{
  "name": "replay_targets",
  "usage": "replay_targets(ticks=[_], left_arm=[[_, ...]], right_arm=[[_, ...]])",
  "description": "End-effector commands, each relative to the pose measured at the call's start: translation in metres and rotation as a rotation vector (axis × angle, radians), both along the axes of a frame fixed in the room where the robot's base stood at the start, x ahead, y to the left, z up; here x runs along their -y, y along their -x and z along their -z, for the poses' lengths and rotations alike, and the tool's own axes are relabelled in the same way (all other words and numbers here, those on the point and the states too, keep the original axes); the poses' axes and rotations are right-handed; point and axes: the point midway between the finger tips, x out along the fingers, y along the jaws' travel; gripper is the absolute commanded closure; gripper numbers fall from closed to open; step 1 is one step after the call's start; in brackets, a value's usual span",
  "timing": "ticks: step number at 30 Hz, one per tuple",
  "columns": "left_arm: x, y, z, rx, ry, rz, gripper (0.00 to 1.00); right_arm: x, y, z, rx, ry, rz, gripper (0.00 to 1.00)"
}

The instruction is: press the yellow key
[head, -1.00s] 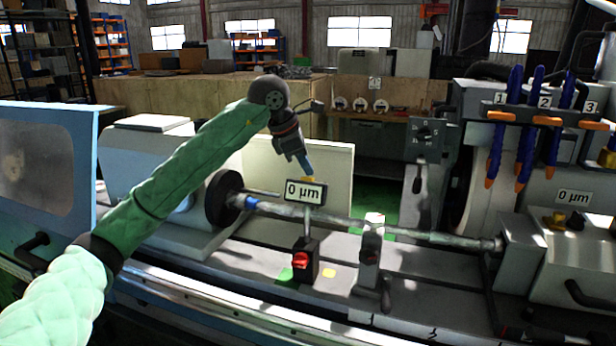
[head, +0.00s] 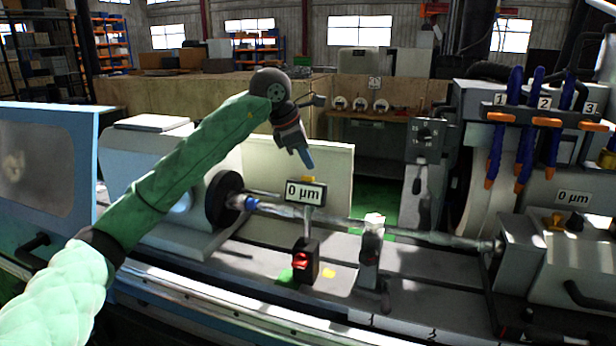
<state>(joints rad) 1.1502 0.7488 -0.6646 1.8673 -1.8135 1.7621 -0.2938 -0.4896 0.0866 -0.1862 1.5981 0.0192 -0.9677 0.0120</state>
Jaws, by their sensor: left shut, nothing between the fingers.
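The yellow key (head: 308,179) sits on top of a small gauge display (head: 304,193) that reads "0 µm". The display stands on a post above a dark base with a red part. My left gripper (head: 308,163), with blue fingertips, is shut and empty. It points down just above the yellow key, with a small gap showing between them. My right gripper is not in view.
A long shaft (head: 400,234) runs across the machine behind the gauge post. A grey support (head: 371,250) stands right of the gauge. Blue coolant hoses (head: 530,115) hang at the right. A second "0 µm" display (head: 573,197) is at the far right.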

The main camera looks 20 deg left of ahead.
Motion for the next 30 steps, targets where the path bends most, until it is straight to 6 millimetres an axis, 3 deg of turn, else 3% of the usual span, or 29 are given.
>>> replay_targets(ticks=[19, 30], left_arm=[[0.001, -0.017, -0.044, 0.001, 0.0, 0.0, 1.0], [0.0, -0.019, -0.046, 0.0, 0.0, 0.0, 1.0]], right_arm=[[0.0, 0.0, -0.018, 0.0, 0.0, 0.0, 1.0], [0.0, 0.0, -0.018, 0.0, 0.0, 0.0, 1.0]])
